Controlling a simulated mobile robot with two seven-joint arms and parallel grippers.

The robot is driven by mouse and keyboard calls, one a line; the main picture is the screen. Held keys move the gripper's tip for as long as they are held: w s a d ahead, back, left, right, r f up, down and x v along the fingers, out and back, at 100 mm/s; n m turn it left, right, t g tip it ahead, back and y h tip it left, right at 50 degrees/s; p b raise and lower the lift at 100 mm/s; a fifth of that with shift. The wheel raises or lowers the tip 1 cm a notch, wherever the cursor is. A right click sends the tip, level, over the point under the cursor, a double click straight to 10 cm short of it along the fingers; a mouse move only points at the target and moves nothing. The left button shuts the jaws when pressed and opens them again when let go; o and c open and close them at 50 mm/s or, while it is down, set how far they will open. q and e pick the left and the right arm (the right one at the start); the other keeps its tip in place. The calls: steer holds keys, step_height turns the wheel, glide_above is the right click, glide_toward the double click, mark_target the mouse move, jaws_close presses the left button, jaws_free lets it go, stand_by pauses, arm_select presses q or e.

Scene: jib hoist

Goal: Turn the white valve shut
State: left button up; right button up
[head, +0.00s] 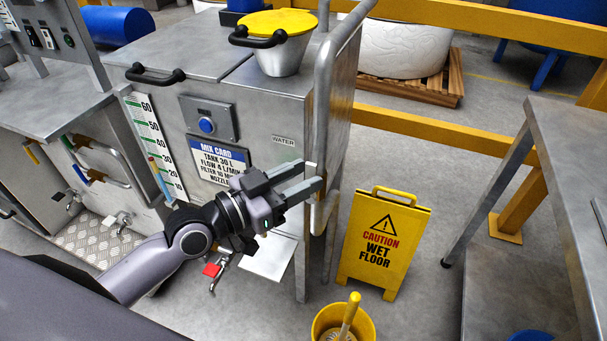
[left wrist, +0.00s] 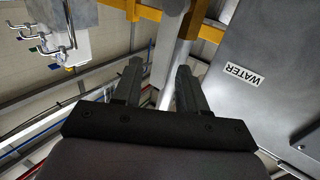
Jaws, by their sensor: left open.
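My left gripper (head: 313,175) is open beside the right front corner of the metal cabinet, just below the WATER label (head: 284,141). Its two fingers point right, at the upright pipe. A pale, off-white piece (head: 325,214) on that pipe just beyond the fingertips looks like the white valve; the fingers partly hide it. In the left wrist view my open fingers (left wrist: 158,76) have the grey pipe (left wrist: 163,70) showing between them, with nothing clearly gripped. I cannot tell whether the fingers touch the valve. My right gripper is not in view.
The metal cabinet (head: 225,75) carries a bucket with a yellow lid (head: 278,24). A bent pipe (head: 323,85) runs down its right side. A yellow wet-floor sign (head: 383,243) and a yellow bucket (head: 327,319) stand on the floor nearby. A metal table (head: 565,130) is at right.

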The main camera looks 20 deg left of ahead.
arm_select(q)
steer(key=shift+w+d, duration=0.3)
steer(key=shift+w, duration=0.05)
jaws_close()
